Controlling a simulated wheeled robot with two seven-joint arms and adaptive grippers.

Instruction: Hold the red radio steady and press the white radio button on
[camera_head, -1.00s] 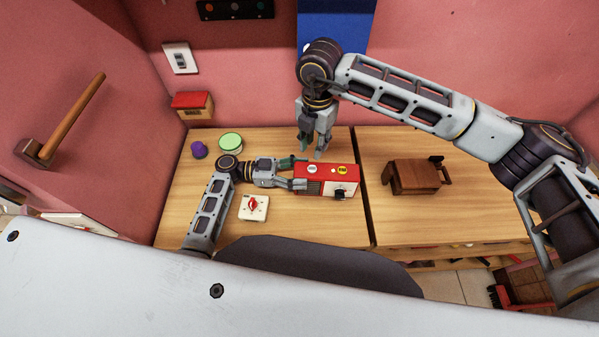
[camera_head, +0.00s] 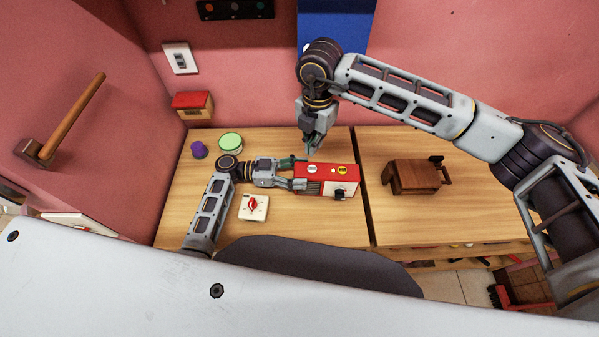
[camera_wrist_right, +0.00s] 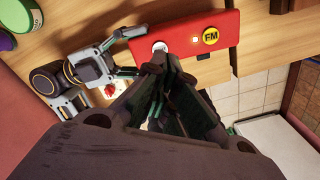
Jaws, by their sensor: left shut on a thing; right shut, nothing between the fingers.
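The red radio (camera_head: 345,183) lies on the wooden table; its red top also shows in the right wrist view (camera_wrist_right: 222,26). My left gripper (camera_head: 297,173) is shut on the radio's left end. On the radio's top are a round white button (camera_head: 312,169), a small pale light and a yellow FM disc (camera_head: 342,169). My right gripper (camera_head: 311,151) is shut and empty, pointing down just behind the radio near the button. In the right wrist view its fingertips (camera_wrist_right: 160,64) overlap the edge of the white button (camera_wrist_right: 159,46); I cannot tell whether they touch it.
A white plate with a red knob (camera_head: 253,207) lies in front of my left gripper. A green-lidded tin (camera_head: 230,142) and a purple object (camera_head: 198,149) stand at back left. A brown wooden object (camera_head: 416,176) sits on the right table, beyond a seam.

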